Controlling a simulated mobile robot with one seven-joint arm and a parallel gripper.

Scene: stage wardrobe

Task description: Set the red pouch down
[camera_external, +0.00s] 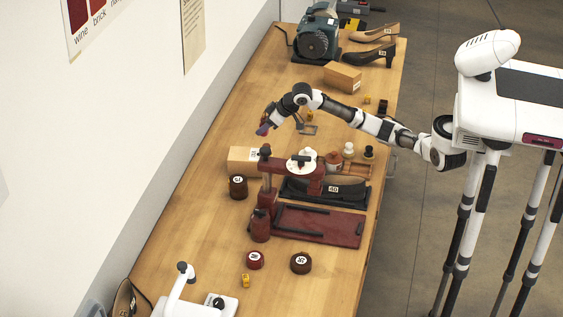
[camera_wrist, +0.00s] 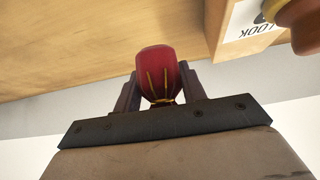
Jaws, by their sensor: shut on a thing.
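The red pouch (camera_wrist: 158,72) is held between the two fingers of my gripper (camera_wrist: 157,95) in the wrist view. It has thin yellow lines down its side and a yellow tie near the fingers. In the external view my gripper (camera_external: 266,124) hangs over the wall side of the wooden table (camera_external: 205,145), beyond the red machine. The pouch is small and mostly hidden there. The wrist view shows wood behind the pouch; I cannot tell exactly how high the pouch is above it.
The red machine (camera_external: 318,222) fills the table's middle. Shoes (camera_external: 371,52) and a green grinder (camera_external: 317,38) are at the far end. Bare wood lies along the wall side.

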